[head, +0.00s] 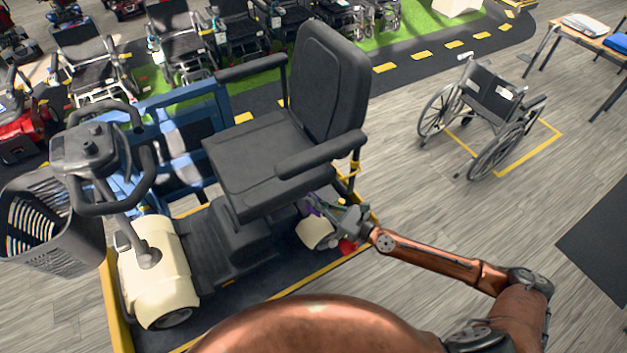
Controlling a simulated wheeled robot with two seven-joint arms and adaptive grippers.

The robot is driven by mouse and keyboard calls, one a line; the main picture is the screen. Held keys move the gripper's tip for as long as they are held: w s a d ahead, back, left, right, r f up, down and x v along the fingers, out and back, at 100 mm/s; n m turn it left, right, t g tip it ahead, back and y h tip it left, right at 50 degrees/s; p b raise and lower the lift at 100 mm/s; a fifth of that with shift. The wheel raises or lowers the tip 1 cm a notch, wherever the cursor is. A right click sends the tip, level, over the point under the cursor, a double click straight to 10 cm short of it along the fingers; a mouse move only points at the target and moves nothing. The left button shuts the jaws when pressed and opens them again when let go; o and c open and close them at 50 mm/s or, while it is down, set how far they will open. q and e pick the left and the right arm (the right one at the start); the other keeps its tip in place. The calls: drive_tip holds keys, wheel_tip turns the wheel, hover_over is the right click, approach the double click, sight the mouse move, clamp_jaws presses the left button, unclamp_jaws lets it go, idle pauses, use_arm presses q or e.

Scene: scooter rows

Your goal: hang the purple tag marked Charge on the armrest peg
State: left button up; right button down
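My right gripper (328,209) is beside the scooter's seat, below the near armrest (322,156). A small purple piece (314,204), seemingly the purple tag, shows at its fingertips. The fingers appear closed on it; the mark on it is too small to read. A yellow fitting (349,174), possibly the armrest peg, sits on the post under the rear of that armrest, a little above and to the right of the fingertips. The purple piece is apart from the yellow fitting. My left gripper is not in view.
The cream and black scooter (160,268) stands on a dark, yellow-edged bay, its basket (45,225) at left. A blue frame (195,110) stands behind it. A wheelchair (485,112) is at right, with a table (590,38) beyond. Floor between scooter and wheelchair is clear.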

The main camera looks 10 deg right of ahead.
drive_tip(key=shift+w+a+r+p, duration=0.1)
drive_tip(key=shift+w+r+p, duration=0.05)
drive_tip(key=shift+r+p, duration=0.4)
drive_tip(key=shift+w+a+r+p, duration=0.1)
drive_tip(key=shift+w+r+p, duration=0.05)
drive_tip(key=shift+r+p, duration=0.35)
use_arm(q)
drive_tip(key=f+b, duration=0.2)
drive_tip(key=b, duration=0.1)
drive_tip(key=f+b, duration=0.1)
drive_tip(key=b, duration=0.3)
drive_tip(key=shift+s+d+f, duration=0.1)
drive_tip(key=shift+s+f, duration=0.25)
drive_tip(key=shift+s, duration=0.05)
use_arm(e)
drive_tip(key=w+d, duration=0.2)
drive_tip(key=d, duration=0.4)
drive_tip(key=shift+w+f, duration=0.2)
drive_tip(key=shift+f, duration=0.25)
drive_tip(key=shift+d, duration=0.15)
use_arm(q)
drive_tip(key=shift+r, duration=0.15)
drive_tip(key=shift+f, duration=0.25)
use_arm(e)
drive_tip(key=shift+d, duration=0.25)
